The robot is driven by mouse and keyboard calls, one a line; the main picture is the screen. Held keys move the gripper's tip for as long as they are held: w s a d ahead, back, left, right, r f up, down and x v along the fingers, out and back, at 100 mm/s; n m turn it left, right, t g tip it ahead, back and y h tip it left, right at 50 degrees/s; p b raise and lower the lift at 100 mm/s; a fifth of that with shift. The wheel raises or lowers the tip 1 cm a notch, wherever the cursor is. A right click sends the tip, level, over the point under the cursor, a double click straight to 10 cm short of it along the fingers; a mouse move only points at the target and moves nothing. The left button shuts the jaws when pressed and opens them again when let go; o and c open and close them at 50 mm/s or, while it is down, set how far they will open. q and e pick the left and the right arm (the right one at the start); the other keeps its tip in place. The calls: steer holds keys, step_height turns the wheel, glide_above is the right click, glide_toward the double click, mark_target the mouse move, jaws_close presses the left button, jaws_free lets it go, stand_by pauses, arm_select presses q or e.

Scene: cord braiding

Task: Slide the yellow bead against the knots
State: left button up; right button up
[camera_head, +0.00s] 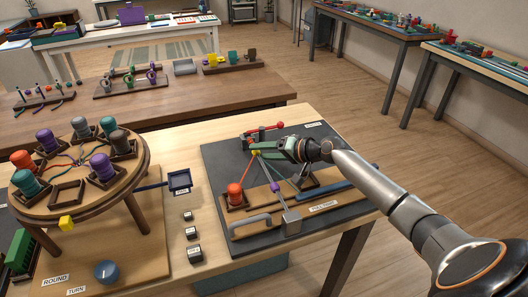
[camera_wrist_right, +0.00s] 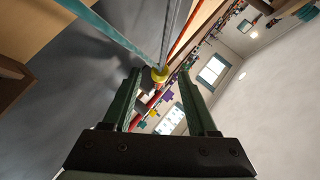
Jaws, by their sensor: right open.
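The yellow bead (camera_head: 256,153) sits where the cords come together on the dark mat of the braiding board. In the right wrist view, the bead (camera_wrist_right: 159,75) lies between the fingertips, with a gap to each side. Red, teal and grey cords (camera_wrist_right: 165,35) run from it away from my gripper. My right gripper (camera_head: 262,144), with green fingers, is open around the bead and comes in from the right. The knots are too small or hidden to make out. My left gripper is not in view.
A red spool (camera_head: 235,194) and a purple spool (camera_head: 276,187) stand on the board's wooden base. A red-ended bar (camera_head: 280,125) lies behind the bead. A round braiding stand (camera_head: 75,207) with several spools is at the left.

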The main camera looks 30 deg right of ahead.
steer(key=v, duration=1.2)
steer(key=shift+s+d+r, duration=0.1)
steer(key=shift+s+d, duration=0.05)
steer(key=shift+d, duration=0.05)
stand_by(0.4)
